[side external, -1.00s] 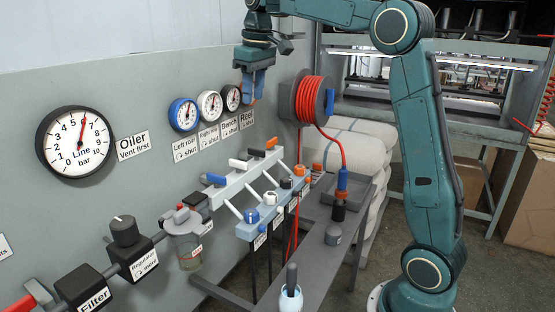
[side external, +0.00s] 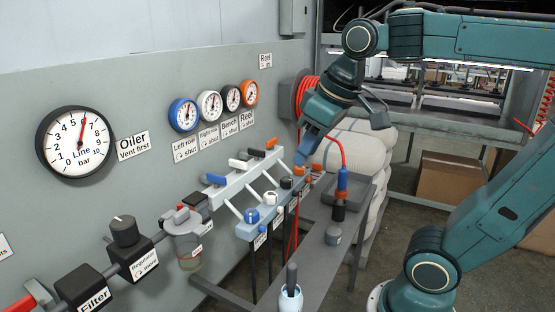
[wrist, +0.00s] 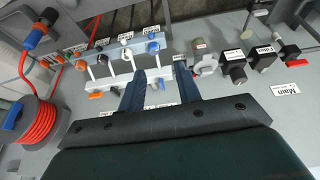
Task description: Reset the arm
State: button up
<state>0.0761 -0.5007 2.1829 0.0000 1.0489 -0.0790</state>
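My gripper (side external: 303,155) hangs tilted in front of the grey wall panel, close to the far end of the valve manifold (side external: 245,176) and the hose reel. I cannot tell from the side whether it touches anything. In the wrist view my gripper (wrist: 160,74) has its two blue fingers apart, with no object held between them. The manifold (wrist: 153,74), with its coloured knobs, shows beyond and between the fingers. My wrist hides part of the reel in the side view.
The reel with orange hose (wrist: 38,120) is left in the wrist view. Gauges (side external: 184,114) line the panel. White sacks (side external: 360,145) lie behind.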

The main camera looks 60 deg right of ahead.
jog(key=s+a+f+t, duration=0.1)
jog(key=s+a+f, duration=0.1)
jog(key=s+f, duration=0.4)
jog(key=shift+s, duration=0.2)
jog(key=shift+f, duration=0.1)
dwell(0.8)
